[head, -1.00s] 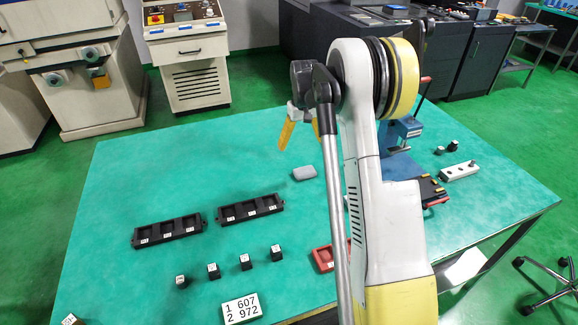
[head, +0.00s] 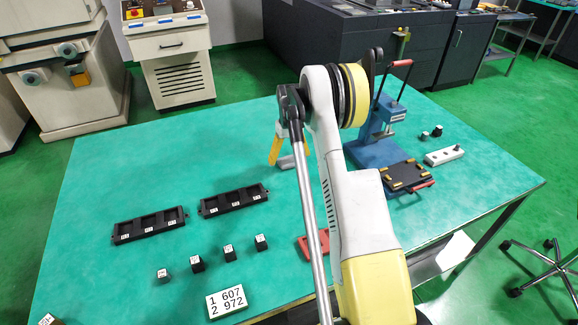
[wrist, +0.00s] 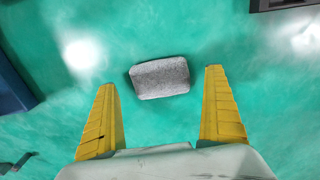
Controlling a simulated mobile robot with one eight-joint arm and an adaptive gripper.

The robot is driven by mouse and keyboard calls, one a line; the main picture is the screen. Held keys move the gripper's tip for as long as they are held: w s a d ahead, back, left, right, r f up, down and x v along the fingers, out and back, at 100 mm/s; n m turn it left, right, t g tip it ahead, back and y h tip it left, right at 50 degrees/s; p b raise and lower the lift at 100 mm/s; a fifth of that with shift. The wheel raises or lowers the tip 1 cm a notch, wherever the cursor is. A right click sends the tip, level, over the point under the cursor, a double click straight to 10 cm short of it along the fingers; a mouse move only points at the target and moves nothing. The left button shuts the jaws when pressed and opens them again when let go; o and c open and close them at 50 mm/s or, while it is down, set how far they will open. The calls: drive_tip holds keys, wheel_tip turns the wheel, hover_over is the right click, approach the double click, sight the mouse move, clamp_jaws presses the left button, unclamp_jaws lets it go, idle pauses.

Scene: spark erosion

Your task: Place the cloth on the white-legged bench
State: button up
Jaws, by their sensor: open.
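A small grey, rounded, folded-looking piece, which seems to be the cloth (wrist: 160,77), lies on a green tabletop (head: 130,180). In the head view the cloth (head: 286,163) is partly hidden behind my arm and a finger. My gripper (head: 290,154) is open above it, with yellow fingers pointing down. In the wrist view the cloth lies between and slightly beyond the two fingertips, with clear gaps on both sides and nothing held.
Two black trays (head: 150,226) and several small dark blocks (head: 197,263) lie on the table's left and front. A number plate (head: 226,301) is near the front edge. A red tray (head: 313,243) is partly hidden.

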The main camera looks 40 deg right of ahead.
sight(291, 160)
wheel_tip(291, 160, down, 2)
drive_tip(key=shift+w, duration=0.1)
drive_tip(key=shift+r, duration=0.15)
drive_tip(key=shift+c, duration=0.3)
drive_tip(key=c, duration=1.2)
drive_tip(key=shift+o, duration=0.2)
drive_tip(key=shift+r, duration=0.5)
drive_tip(key=r+p, duration=0.1)
drive_tip(key=r, duration=0.1)
drive_tip(key=r+p, duration=0.1)
drive_tip(key=r, duration=0.1)
drive_tip(key=shift+s+d, duration=0.15)
drive_tip(key=shift+s, duration=0.25)
drive_tip(key=s+d+r+p, duration=0.1)
drive_tip(key=s+r, duration=0.1)
drive_tip(key=s, duration=0.1)
drive_tip(key=s+d+r+p, duration=0.1)
drive_tip(key=s+r, duration=0.1)
drive_tip(key=s, duration=0.1)
drive_tip(key=s+d+r+p, duration=0.1)
drive_tip(key=s+d+r, duration=0.1)
drive_tip(key=s, duration=0.2)
